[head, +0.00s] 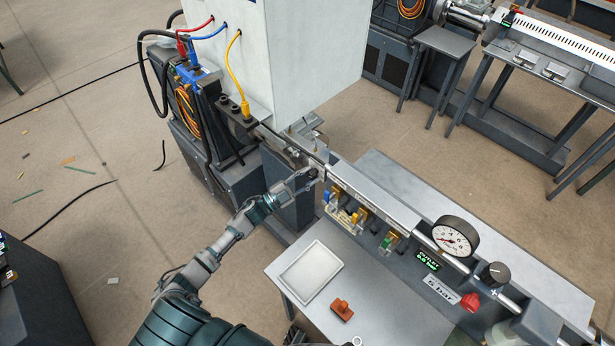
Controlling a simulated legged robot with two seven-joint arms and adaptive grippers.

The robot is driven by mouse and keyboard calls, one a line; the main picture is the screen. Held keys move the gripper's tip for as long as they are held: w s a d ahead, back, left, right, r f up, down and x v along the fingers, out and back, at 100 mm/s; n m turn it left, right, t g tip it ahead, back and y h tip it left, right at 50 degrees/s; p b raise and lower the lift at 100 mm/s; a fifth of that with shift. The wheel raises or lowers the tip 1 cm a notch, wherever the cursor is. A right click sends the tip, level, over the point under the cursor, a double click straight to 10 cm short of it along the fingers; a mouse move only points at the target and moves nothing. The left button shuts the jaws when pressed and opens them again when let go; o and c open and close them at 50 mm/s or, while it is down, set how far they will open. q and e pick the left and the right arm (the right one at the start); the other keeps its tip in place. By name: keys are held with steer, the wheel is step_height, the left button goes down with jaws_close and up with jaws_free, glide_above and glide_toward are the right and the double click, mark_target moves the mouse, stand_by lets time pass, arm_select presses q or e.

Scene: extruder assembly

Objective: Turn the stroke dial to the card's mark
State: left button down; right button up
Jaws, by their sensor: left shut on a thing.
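My left gripper (309,181) reaches in from the left and is shut at the near left end of the long grey machine bench (385,196). Its fingers are on a small dark part, which I take to be the stroke dial; they mostly hide it, so its pointer and scale cannot be read. The card's mark is too small to make out. A black knob (495,275) with a light mark stands at the right, apart from my gripper, near a "5 bar" card (441,291). My right gripper is not in view.
Small coloured valves (388,241) sit along the bench front, right of my gripper. Further right are a round gauge (455,237), an outlet display (430,260) and a red knob (470,301). A white tray (309,272) and an orange-brown block (342,310) lie on the front table.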

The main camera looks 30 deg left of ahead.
arm_select(q)
steer(key=shift+w+r, duration=0.1)
stand_by(0.3)
steer(key=c, duration=0.8)
jaws_free()
steer(key=shift+c, duration=0.2)
steer(key=shift+o, duration=0.3)
steer(key=shift+w, duration=0.1)
steer(key=v, duration=1.2)
steer(key=shift+a, duration=0.1)
